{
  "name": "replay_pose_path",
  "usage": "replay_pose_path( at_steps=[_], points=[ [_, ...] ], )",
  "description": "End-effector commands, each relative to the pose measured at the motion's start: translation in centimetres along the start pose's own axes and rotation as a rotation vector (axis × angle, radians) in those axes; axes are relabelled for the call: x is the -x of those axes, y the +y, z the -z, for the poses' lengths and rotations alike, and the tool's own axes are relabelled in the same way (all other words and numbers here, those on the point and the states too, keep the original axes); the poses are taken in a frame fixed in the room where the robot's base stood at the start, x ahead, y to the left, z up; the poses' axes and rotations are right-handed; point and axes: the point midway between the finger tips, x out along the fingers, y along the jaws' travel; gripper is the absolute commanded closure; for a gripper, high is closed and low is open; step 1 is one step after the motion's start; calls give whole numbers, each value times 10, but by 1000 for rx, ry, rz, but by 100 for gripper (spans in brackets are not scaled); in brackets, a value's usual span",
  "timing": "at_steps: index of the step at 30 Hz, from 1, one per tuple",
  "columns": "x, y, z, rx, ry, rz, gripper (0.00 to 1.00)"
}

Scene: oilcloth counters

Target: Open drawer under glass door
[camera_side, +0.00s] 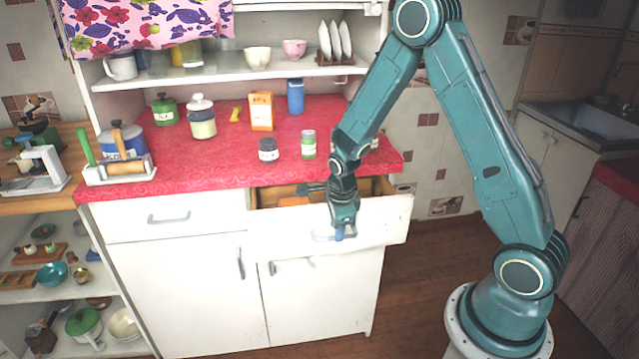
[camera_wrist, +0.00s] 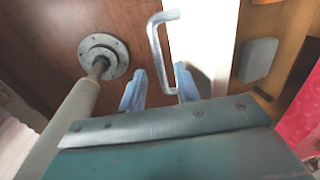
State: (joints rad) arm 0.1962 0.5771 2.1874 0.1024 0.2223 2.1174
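The white cupboard's right drawer (camera_side: 380,222) is pulled out, with its inside showing above the front panel. The drawer's white front (camera_wrist: 205,40) also shows in the wrist view. Its metal handle (camera_side: 319,237) is on the front face and appears as a bent bar in the wrist view (camera_wrist: 154,38). My gripper (camera_side: 342,232) is at the handle, pointing down. In the wrist view its blue fingers (camera_wrist: 160,88) stand apart, with the handle bar between them; contact is unclear. No glass door is visible.
The left drawer (camera_side: 170,220) and lower doors (camera_side: 315,300) are shut. Jars and boxes stand on the red counter (camera_side: 225,165) above. The wooden floor (camera_side: 420,280) in front is clear.

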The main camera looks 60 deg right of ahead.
Motion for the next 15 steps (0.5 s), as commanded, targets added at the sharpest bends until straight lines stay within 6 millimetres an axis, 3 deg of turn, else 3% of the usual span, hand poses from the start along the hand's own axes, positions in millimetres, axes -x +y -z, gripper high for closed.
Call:
replay_pose_path(
  at_steps=[6, 15],
  points=[
    [-15, 0, 0, 0, -1, 0, 67],
    [-20, 0, 0, 0, -1, 1, 67]
  ],
)
